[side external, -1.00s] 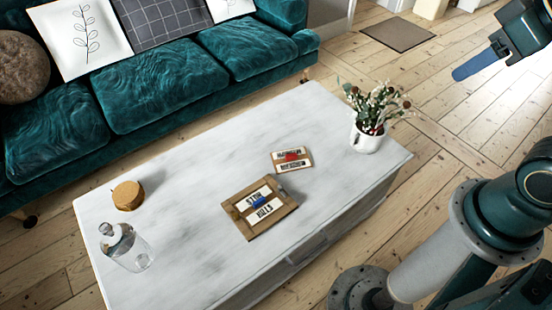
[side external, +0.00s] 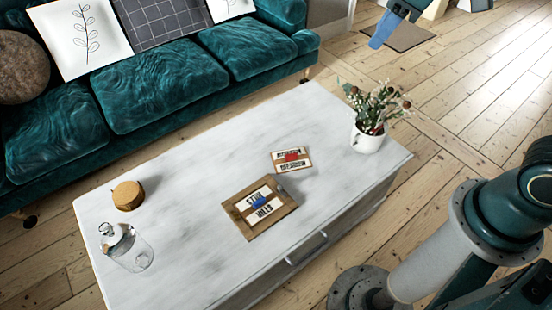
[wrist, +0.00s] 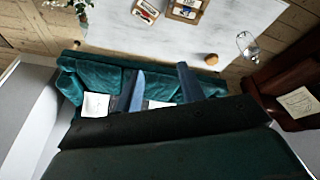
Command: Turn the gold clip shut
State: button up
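I cannot make out a gold clip in either view. A clear glass bottle or jar (side external: 138,257) with a pale stopper is at the table's left end; its fittings are too small to read. It also shows in the wrist view (wrist: 246,46). My gripper (wrist: 157,84) is open and empty, its two blue fingers apart in front of the sofa in the wrist view. In the side view only a blue finger of my gripper (side external: 383,29) shows at the top edge, well away from the table.
A white table (side external: 190,160) bears a round wooden piece (side external: 127,196), a framed wooden tray (side external: 278,216) with lettered cards, a smaller lettered box (side external: 291,167) and a white plant pot (side external: 366,142). A teal sofa (side external: 160,85) stands behind. Much of the tabletop is clear.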

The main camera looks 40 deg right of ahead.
jog(key=w+a+f+n+g, duration=0.1)
jog(key=w+a+f+n, duration=0.4)
jog(key=w, duration=0.5)
jog(key=n+g, duration=0.3)
jog(key=n, duration=0.8)
send_over(237, 215)
notch_tip(237, 215, down, 42)
jog(key=shift+r+h, duration=0.15)
jog(key=shift+h, duration=0.15)
jog(key=shift+f, duration=6.9)
grip_shut()
